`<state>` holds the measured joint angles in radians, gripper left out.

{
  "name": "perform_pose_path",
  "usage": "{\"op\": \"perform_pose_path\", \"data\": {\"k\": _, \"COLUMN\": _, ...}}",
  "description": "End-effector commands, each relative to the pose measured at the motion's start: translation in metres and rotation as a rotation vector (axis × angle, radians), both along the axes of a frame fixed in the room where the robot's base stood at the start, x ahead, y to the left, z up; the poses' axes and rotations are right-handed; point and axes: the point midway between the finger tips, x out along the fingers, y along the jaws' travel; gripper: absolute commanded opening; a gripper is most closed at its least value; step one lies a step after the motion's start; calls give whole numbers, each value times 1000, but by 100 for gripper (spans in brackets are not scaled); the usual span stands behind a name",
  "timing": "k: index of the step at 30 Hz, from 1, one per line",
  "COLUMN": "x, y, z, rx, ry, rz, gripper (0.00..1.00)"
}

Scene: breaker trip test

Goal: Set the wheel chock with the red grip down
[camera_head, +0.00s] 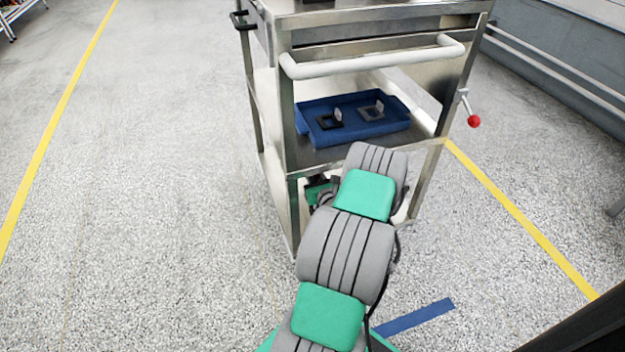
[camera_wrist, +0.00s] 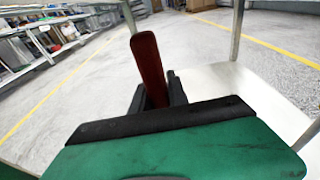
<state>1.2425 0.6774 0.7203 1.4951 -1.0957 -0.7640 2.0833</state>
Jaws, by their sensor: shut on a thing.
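In the wrist view, the red grip (camera_wrist: 148,62) of the wheel chock stands up, leaning slightly, between the black fingers of my gripper (camera_wrist: 160,92). My gripper is shut on this grip. The body of the chock is hidden below my gripper, so I cannot tell whether it touches anything underneath. In the head view, my arm covers the gripper and the chock; only a bit of my green wrist shows beside the near left post of the metal cart (camera_head: 288,150).
A blue tray (camera_head: 312,139) with two small dark brackets sits on the cart's shelf. A lever with a red knob (camera_head: 474,121) juts from the cart's right side. A blue strip (camera_head: 415,317) marks the floor at front right. Floor left of the cart is open.

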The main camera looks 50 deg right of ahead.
Motion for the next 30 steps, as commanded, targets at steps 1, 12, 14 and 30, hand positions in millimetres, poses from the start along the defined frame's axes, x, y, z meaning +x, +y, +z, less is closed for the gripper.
{"op": "perform_pose_path", "data": {"k": 1, "x": 4, "y": -3, "z": 3, "rx": -8, "ry": -3, "rz": 1, "gripper": 0}}
{"op": "perform_pose_path", "data": {"k": 12, "x": 5, "y": -5, "z": -30, "rx": -6, "ry": -3, "rz": -2, "gripper": 0}}
{"op": "perform_pose_path", "data": {"k": 14, "x": 5, "y": -5, "z": -33, "rx": -6, "ry": -4, "rz": -1, "gripper": 0}}
{"op": "perform_pose_path", "data": {"k": 30, "x": 5, "y": -3, "z": -38, "rx": -1, "ry": 1, "rz": -1, "gripper": 30}}
